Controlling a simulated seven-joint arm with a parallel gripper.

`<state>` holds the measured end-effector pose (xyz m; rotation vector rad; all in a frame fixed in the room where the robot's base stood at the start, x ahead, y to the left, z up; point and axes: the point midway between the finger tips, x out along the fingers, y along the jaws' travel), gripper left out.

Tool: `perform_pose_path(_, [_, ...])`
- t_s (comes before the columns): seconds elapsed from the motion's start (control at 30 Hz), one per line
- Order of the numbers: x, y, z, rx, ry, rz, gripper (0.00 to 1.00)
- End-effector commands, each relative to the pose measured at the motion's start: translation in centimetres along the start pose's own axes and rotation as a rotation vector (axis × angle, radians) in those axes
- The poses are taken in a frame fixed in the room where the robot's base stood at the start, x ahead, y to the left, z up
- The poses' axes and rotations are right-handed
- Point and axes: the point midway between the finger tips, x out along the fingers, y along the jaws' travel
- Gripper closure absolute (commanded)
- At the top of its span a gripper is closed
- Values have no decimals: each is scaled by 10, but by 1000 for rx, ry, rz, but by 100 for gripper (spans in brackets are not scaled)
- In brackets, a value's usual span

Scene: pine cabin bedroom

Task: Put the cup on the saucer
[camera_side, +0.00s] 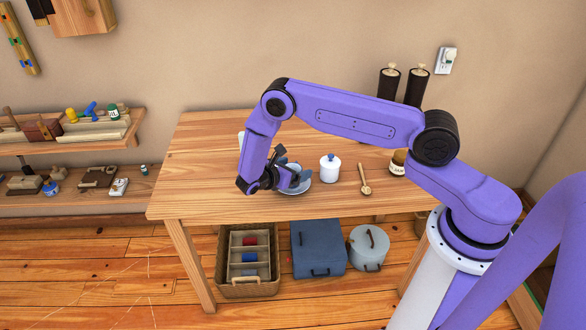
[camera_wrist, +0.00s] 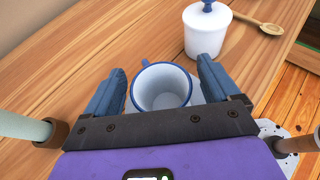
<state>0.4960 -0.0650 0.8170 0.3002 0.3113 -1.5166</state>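The white cup with a blue rim (camera_wrist: 160,88) stands upright between my two blue fingers in the wrist view, its handle towards the upper left. My gripper (camera_wrist: 163,88) is open around it, pointing down, with a narrow gap at the right finger. A pale strip beside the cup looks like the saucer's edge. In the side view the blue-grey saucer (camera_side: 302,187) lies on the table under my gripper (camera_side: 288,178). There my fingers mostly hide the cup. I cannot tell whether the cup's base touches the saucer.
A pale object (camera_side: 241,140) is partly behind my arm. The table's left part (camera_side: 190,165) is clear.

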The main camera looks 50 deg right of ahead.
Motion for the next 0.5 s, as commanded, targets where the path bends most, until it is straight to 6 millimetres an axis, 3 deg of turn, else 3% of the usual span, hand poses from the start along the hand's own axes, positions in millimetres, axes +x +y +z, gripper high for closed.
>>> perform_pose_path(0.23, [-15, 1, 3, 1, -1, 3, 11])
perform_pose_path(0.5, [-69, 1, 2, 2, 1, 5, 11])
